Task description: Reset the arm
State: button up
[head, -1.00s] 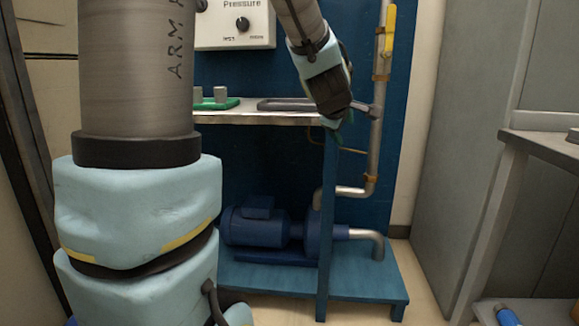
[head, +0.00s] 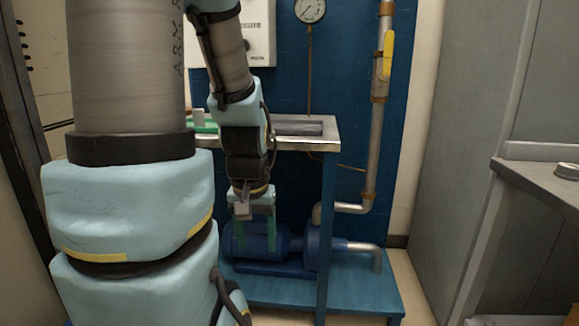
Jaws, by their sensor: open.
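My gripper (head: 256,232) hangs pointing down in front of the blue testbench, left of the middle of the head view. Its two green fingers are apart, with nothing between them. It is below the level of the bench top, and the blue pump is seen behind it. My arm bends down from the upper left, and its links cover part of the control box and of the bench top.
The bench top (head: 318,143) carries a dark tray (head: 296,126). A gauge (head: 310,10) and a pipe with a yellow valve handle (head: 387,55) are behind. The blue pump (head: 297,246) sits on the lower shelf (head: 340,292). A grey table (head: 535,180) stands at right.

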notch_tip(320, 180, up, 26)
jog(key=p, duration=2.4)
jog(key=shift+r, duration=0.2)
jog(key=shift+w+a, duration=0.2)
jog(key=shift+a, duration=0.3)
jog(key=shift+w, duration=0.1)
